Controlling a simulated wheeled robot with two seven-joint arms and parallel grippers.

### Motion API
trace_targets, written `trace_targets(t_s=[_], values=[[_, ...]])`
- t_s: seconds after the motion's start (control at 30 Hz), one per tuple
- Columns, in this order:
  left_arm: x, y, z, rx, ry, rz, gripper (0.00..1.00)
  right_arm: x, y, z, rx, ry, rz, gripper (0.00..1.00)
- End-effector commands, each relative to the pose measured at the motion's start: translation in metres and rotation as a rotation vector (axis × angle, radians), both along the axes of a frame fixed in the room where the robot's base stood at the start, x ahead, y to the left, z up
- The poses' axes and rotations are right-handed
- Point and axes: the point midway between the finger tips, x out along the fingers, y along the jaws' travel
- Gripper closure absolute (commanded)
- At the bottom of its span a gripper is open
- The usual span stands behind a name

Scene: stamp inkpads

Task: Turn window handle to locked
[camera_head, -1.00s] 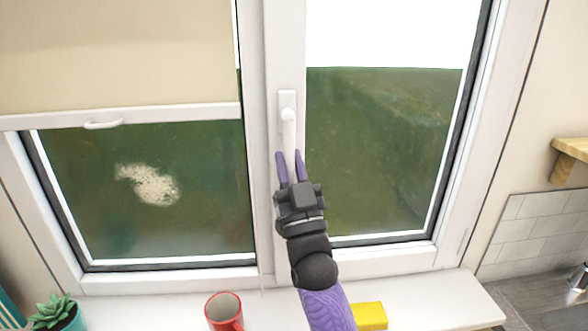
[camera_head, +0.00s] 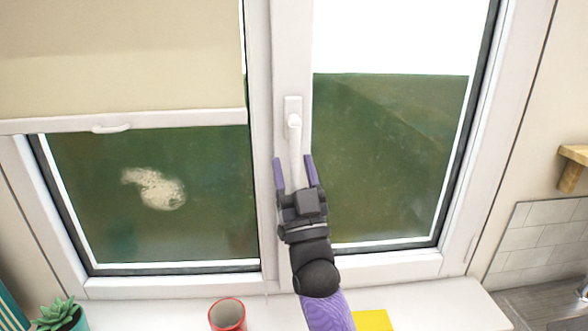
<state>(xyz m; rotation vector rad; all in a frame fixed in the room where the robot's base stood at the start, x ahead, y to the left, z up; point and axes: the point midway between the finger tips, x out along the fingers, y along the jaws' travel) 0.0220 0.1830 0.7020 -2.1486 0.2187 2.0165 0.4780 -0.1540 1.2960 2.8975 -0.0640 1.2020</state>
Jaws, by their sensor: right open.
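The white window handle (camera_head: 294,142) is on the middle frame of the window, with its base plate near the top. Its lever points straight down. My right gripper (camera_head: 294,170) is open, with one purple finger on each side of the lever's lower part. I cannot tell whether either finger touches it. The lever's lower end is partly hidden by the gripper body. My left gripper is not in view.
A red mug (camera_head: 227,315), a yellow block (camera_head: 373,321) and a potted succulent (camera_head: 60,313) stand along the white sill (camera_head: 440,300). A beige blind (camera_head: 120,60) covers the upper left pane. A wooden shelf (camera_head: 573,155) is at the right.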

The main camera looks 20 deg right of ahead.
Motion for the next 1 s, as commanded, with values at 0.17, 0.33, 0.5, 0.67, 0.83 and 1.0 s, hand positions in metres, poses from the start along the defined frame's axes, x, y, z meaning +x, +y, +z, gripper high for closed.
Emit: trace_targets(t_s=[0.17, 0.33, 0.5, 0.67, 0.83, 1.0], values=[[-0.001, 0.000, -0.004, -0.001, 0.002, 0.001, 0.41, -0.015, 0.001, -0.018, 0.000, 0.003, 0.000, 0.40], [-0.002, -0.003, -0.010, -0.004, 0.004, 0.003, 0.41, -0.042, 0.002, -0.046, 0.001, 0.005, 0.001, 0.40], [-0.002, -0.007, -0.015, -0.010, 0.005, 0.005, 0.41, -0.064, 0.003, -0.067, 0.001, 0.002, 0.001, 0.40], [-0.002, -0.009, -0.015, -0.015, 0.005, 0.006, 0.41, -0.070, 0.004, -0.070, 0.001, -0.001, 0.001, 0.40], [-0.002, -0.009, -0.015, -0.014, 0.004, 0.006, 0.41, -0.070, 0.004, -0.070, 0.001, -0.001, 0.001, 0.40], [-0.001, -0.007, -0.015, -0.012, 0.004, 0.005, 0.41, -0.070, 0.004, -0.070, 0.001, 0.001, 0.001, 0.40]])
